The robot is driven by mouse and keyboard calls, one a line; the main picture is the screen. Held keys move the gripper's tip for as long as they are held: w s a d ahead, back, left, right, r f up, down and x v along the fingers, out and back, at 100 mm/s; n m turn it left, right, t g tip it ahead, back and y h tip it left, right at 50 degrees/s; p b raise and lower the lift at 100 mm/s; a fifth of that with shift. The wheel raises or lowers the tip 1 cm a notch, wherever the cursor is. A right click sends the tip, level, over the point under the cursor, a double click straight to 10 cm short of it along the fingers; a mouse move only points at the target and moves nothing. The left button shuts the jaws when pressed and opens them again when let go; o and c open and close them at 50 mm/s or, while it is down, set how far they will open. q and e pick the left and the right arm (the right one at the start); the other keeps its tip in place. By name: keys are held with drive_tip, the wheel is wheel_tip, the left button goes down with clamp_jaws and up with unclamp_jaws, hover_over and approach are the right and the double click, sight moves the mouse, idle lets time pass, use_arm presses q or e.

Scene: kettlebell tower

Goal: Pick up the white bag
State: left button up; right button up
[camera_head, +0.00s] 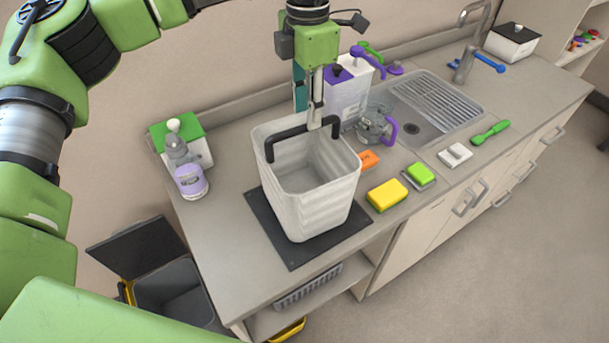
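The white bag (310,210) is an open, ribbed container with a black handle (288,134). It stands upright over a dark mat (280,240) on the counter, and I cannot tell if its base touches the mat. My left gripper (316,122) points straight down from above, with its fingertips at the right part of the handle, over the bag's far rim. The fingers are seen edge-on, so I cannot tell whether they are closed on the handle. The inside of the bag looks empty. My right gripper is not in view.
A purple-labelled bottle (191,182) and a green-lidded box (190,140) stand left of the bag. Right of it are a yellow sponge (387,194), a green sponge (420,174) and a glass jug (372,126). A purple-trimmed container (347,92) stands behind. The sink (437,105) is further right.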

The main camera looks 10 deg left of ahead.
sight(304, 125)
use_arm(q)
drive_tip(key=f+p, duration=0.1)
drive_tip(key=s+f+p, duration=0.1)
drive_tip(key=shift+s+a+f+p, duration=0.2)
drive_tip(key=shift+s+p, duration=0.05)
drive_tip(key=shift+p, duration=0.05)
wheel_tip(304, 125, down, 2)
drive_tip(key=shift+w+f, duration=0.15)
drive_tip(key=shift+f, duration=0.05)
clamp_jaws()
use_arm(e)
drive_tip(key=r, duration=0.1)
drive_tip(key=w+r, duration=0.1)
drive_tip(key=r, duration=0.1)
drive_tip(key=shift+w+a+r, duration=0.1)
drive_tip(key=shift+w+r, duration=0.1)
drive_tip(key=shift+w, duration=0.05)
